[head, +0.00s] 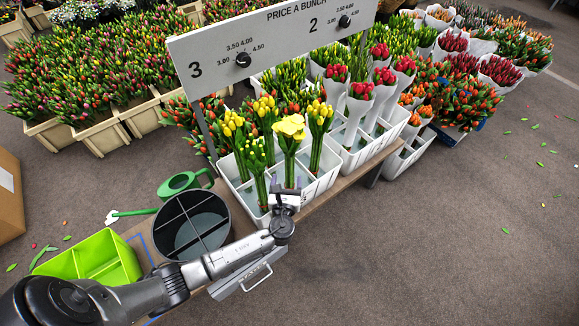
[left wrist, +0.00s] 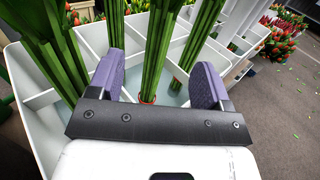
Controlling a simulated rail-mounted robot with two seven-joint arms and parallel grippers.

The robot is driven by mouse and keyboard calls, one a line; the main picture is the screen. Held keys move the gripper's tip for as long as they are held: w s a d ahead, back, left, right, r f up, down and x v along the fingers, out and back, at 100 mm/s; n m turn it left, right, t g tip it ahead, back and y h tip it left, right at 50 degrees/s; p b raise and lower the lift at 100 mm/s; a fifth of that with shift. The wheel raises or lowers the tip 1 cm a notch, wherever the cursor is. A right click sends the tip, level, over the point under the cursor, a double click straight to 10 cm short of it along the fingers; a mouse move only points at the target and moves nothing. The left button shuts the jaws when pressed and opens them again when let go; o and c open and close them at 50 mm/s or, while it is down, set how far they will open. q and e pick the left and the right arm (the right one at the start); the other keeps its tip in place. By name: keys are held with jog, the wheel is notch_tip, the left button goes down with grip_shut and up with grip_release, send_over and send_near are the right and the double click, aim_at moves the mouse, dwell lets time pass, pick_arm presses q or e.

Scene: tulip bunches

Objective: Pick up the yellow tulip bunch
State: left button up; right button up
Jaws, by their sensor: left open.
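Several yellow tulip bunches stand upright in the white compartment crate (head: 322,183). One bunch with large open yellow blooms (head: 290,128) is in the front, its stems rising just behind my left gripper (head: 287,188). Other yellow bunches stand to its left (head: 232,122) and right (head: 319,113). In the left wrist view my left gripper (left wrist: 157,80) is open, with green stems (left wrist: 156,50) bound by an orange band between or just beyond its purple fingers. The fingers are not closed on them. The blooms are out of the wrist view. My right gripper is not in view.
A price board (head: 270,42) stands above the crate. Red tulip bunches (head: 360,92) are at the right. A dark divided bucket (head: 192,226), a green watering can (head: 184,183) and a lime green bin (head: 95,258) lie to the left. The right floor is mostly clear.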

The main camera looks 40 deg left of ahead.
aim_at(289, 162)
pick_arm(q)
jog(key=b+x, duration=0.1)
jog(key=x, duration=0.3)
jog(key=shift+w+a, duration=0.15)
jog(key=shift+w, duration=0.05)
jog(key=shift+w+a+b, duration=0.3)
jog(key=shift+w+b, duration=0.05)
jog(key=shift+w, duration=0.15)
jog(key=b+x, duration=0.1)
jog(key=x, duration=0.3)
jog(key=shift+w+r, duration=0.15)
jog(key=shift+c, duration=0.2)
jog(key=c, duration=1.2)
jog(key=shift+o, duration=0.2)
